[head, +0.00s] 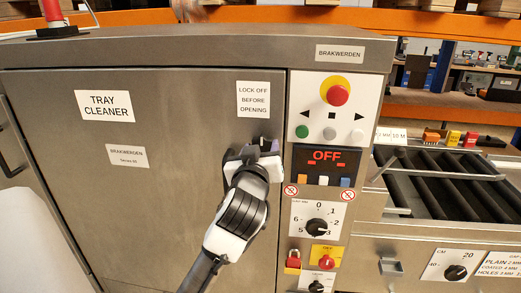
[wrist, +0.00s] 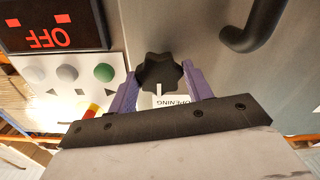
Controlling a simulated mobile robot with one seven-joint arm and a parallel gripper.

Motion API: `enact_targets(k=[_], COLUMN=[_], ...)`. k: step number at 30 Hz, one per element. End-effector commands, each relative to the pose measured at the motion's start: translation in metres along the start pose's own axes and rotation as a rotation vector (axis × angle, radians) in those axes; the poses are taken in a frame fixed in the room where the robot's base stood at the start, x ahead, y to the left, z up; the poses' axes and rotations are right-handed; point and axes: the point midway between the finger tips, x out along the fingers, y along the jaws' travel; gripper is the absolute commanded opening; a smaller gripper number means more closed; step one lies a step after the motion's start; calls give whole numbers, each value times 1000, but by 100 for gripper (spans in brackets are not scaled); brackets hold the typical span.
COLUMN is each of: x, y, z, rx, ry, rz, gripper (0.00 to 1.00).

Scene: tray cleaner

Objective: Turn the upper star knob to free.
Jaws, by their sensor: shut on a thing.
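The upper star knob (wrist: 158,70) is black and lobed, on the steel door beside the control panel. It shows in the wrist view, which is upside down. A short white mark on it points toward the bottom of that view, to the OPENING label. My gripper (wrist: 159,80) has a purple finger on each side of the knob and is shut on it. In the head view my gripper (head: 263,148) is at the door's right edge, below the LOCK OFF BEFORE OPENING sign (head: 253,99), and mostly hides the knob. No free marking is readable.
A black bar handle (wrist: 262,25) stands out from the door close to my gripper. Right of it are the OFF display (head: 327,157), coloured buttons, a red emergency button (head: 337,95), a numbered dial (head: 317,227) and a red padlock (head: 293,260). My arm hides the door's lower right.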

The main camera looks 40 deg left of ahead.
Motion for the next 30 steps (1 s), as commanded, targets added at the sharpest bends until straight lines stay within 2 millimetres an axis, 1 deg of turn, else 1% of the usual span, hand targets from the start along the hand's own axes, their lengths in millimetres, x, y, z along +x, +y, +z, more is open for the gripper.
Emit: enact_targets(k=[8,14,23,30], x=[0,1,0,0], y=[0,1,1,0], z=[2,4,3,1], rx=[29,114,329,557], ry=[1,2,2,2], rz=[2,4,3,0], gripper=[27,27,27,27])
